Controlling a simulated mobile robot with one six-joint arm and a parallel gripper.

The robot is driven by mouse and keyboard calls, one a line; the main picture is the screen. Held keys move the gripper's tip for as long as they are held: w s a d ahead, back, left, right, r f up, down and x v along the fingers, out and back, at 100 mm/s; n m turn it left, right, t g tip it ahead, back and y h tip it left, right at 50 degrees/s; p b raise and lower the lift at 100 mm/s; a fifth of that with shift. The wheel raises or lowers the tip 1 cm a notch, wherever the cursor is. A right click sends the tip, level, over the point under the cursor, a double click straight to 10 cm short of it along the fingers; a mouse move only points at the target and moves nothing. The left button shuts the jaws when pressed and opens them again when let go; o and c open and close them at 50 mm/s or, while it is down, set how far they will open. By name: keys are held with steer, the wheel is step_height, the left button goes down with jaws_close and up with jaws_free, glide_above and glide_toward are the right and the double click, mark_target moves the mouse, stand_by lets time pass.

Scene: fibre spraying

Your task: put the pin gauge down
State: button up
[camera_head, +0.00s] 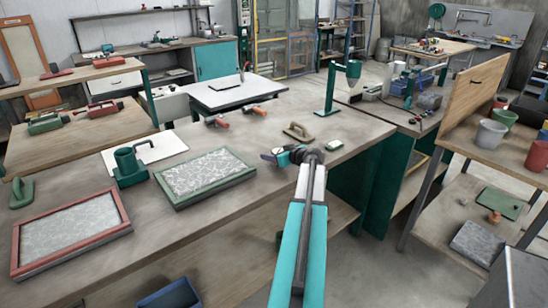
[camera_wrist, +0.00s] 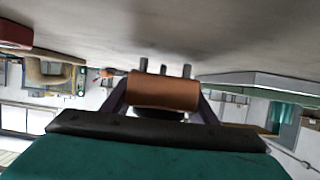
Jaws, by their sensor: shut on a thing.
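The pin gauge shows in the wrist view as a copper-coloured cylinder (camera_wrist: 165,92) with several short grey pins standing out of one side. My gripper (camera_wrist: 160,104) has its dark fingers on either side of the cylinder, shut on it. In the head view my gripper (camera_head: 273,156) is over the workbench (camera_head: 225,225), to the right of the green-framed tray. The gauge itself cannot be made out there, being small and hidden by the gripper. The wrist view is upside down, with the bench surface (camera_wrist: 190,30) at the top. Whether the pins touch it I cannot tell.
Near my gripper are the green-framed tray (camera_head: 207,180), a wooden-handled float (camera_head: 298,131) and a small green-and-white block (camera_head: 333,144). A red-framed tray (camera_head: 70,232) and green cup holder (camera_head: 128,166) stand farther left. Bare bench lies before the green-framed tray.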

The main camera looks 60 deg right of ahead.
steer(key=shift+r+b, duration=0.55)
steer(key=shift+r, duration=0.8)
steer(key=s+a+b, duration=0.1)
steer(key=s+a, duration=0.1)
steer(key=s, duration=0.5)
steer(key=s+a+r+b, duration=0.1)
steer(key=s+a+b, duration=0.1)
steer(key=s, duration=0.6)
steer(key=shift+a+r+b, duration=0.25)
steer(key=shift+a+b, duration=0.05)
steer(key=shift+a, duration=0.2)
steer(key=shift+s, duration=0.15)
